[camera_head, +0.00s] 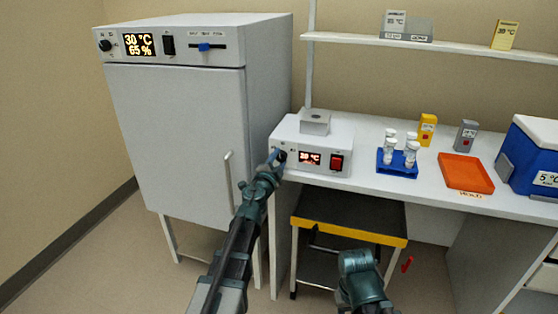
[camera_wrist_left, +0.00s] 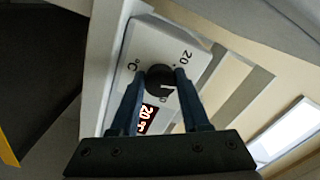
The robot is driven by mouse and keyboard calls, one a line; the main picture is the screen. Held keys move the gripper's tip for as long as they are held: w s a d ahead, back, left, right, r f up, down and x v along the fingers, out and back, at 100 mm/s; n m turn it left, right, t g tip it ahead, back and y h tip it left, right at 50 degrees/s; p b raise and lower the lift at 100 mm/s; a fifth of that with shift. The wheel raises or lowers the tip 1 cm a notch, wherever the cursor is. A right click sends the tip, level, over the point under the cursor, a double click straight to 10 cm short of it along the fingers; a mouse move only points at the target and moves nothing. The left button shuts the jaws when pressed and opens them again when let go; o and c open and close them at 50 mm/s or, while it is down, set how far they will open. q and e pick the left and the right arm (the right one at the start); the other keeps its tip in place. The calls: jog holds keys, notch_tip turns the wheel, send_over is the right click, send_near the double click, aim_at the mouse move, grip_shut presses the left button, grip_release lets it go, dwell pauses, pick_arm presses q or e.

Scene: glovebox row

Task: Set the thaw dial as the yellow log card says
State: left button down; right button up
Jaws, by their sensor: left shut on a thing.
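The thaw block (camera_head: 325,150) is a white box with a metal top, standing on the bench. Its display (camera_head: 310,158) seems to read 20 °C, and it also shows in the left wrist view (camera_wrist_left: 147,119). The dark thaw dial (camera_wrist_left: 160,79) has a light pointer mark. My left gripper (camera_head: 279,156) is shut on the dial, one finger on each side in the left wrist view. The yellow log card (camera_head: 504,36) stands on the shelf; its small print seems to read 38 or 30 °C. My right gripper (camera_head: 358,262) is low, in front of the cart, its fingers unclear.
A red switch (camera_head: 337,162) is right of the display. An incubator (camera_head: 180,130) reading 30 °C and 65 % stands left. The bench holds a blue tube rack (camera_head: 397,168), orange tray (camera_head: 466,173) and blue cooler (camera_head: 530,155). A grey card (camera_head: 395,24) is on the shelf.

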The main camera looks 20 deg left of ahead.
pick_arm(q)
jog(key=shift+m, duration=1.1)
jog(key=shift+c, duration=1.9)
grip_release()
jog(key=shift+s, duration=0.15)
